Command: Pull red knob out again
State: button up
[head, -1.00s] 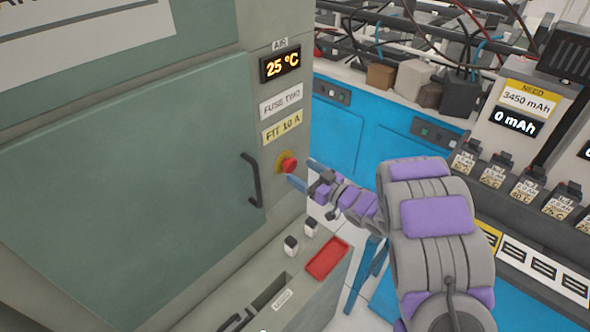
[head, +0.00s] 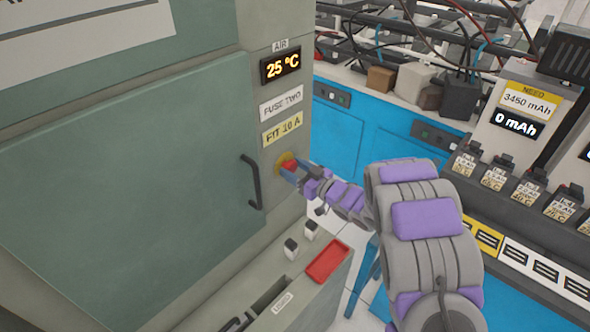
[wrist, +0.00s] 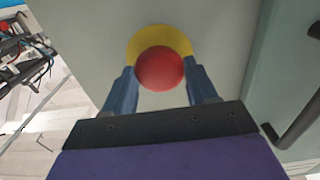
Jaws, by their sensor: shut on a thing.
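The red knob (wrist: 160,69) sits on a round yellow plate (wrist: 160,38) on the cabinet's narrow side panel. In the head view the red knob (head: 289,164) shows only partly behind my fingers, below the "FIT 10 A" label. My gripper (head: 292,172) is at the panel, shut on the red knob. In the wrist view my gripper (wrist: 164,88) has one blue finger on each side of the knob. The wrist view does not show clearly how far the knob stands out from the plate.
A black door handle (head: 251,181) is just left of the knob. Below are a red tray (head: 328,262) and two small white-topped pieces on a ledge. A blue bench (head: 345,135) stands behind, and a charger row (head: 520,150) stands at the right.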

jog(key=c, duration=0.9)
jog(key=shift+o, duration=0.3)
jog(key=shift+p+v, duration=0.75)
jog(key=shift+v, duration=0.2)
jog(key=shift+w, duration=0.1)
jog(key=o, duration=1.5)
jog(key=shift+d, duration=0.15)
jog(key=p+v, duration=0.2)
jog(key=v, duration=1.5)
jog(key=shift+s+d+f, duration=0.15)
jog(key=shift+s+d, duration=0.05)
jog(key=shift+w, duration=0.1)
